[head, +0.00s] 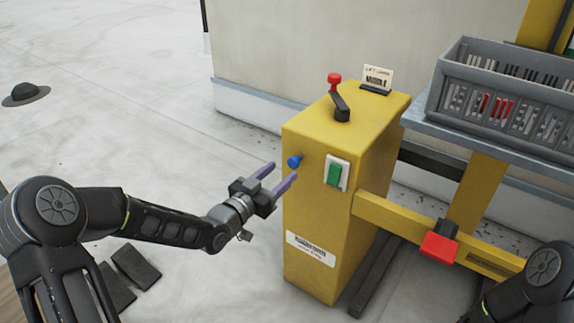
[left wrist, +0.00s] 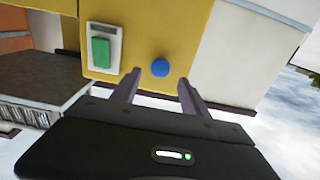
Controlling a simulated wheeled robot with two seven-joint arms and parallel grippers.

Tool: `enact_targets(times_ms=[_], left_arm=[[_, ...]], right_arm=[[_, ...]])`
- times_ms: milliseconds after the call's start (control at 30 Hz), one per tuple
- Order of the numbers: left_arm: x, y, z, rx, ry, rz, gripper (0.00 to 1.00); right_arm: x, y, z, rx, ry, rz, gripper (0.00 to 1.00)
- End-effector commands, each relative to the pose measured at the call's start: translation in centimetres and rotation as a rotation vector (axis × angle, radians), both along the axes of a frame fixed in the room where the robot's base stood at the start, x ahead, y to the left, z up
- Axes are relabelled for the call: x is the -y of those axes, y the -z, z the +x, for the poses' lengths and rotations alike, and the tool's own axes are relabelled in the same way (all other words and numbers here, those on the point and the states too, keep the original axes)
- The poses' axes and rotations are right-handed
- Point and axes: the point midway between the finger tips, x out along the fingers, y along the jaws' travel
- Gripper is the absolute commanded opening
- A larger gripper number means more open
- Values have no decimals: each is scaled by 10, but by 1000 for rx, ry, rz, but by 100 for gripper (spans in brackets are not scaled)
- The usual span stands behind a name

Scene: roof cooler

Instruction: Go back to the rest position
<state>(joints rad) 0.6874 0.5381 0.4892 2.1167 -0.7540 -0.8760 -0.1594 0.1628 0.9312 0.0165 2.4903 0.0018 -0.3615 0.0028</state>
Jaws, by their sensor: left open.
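My left gripper (head: 275,177) is open and empty, with its two purple fingers pointing at the yellow control box (head: 318,215). The blue knob (head: 294,161) on the box is close in front of the fingertips. In the left wrist view the gripper (left wrist: 158,84) has its fingers apart, and the blue knob (left wrist: 160,68) shows just beyond them, apart from both. The green switch (head: 335,174) sits on the box face to the right of the knob. It also shows in the left wrist view (left wrist: 101,52). My right arm shows only in part at the lower right; its gripper is out of frame.
A red-topped lever (head: 335,85) and a small sign card (head: 378,77) stand on the box. A grey crate (head: 500,108) rests on a shelf at the right. A red block (head: 439,246) sits on the yellow rail. The floor at the left is mostly clear.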

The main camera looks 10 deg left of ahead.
Motion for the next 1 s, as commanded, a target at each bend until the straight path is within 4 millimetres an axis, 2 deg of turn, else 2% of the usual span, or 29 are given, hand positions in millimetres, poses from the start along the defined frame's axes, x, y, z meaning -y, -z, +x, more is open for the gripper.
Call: enact_targets(times_ms=[100,200,733,867,967,1000], left_arm=[[-7,-1,-14,-1,-2,-1,53],[-8,-1,-20,0,0,-1,53],[-9,5,-21,-22,-3,-7,53],[-18,34,-24,-145,-47,-46,53],[-25,78,-37,-299,-99,-97,53],[-25,101,-46,-377,-119,-123,53]], right_arm=[[-1,-4,-1,-2,-3,1,33],[-1,-4,-1,-2,-3,2,33],[-1,-4,-1,-2,-3,1,33],[-1,-4,-1,-2,-3,1,33],[-1,-4,-1,-2,-3,1,33],[-1,-4,-1,-2,-3,1,33]])
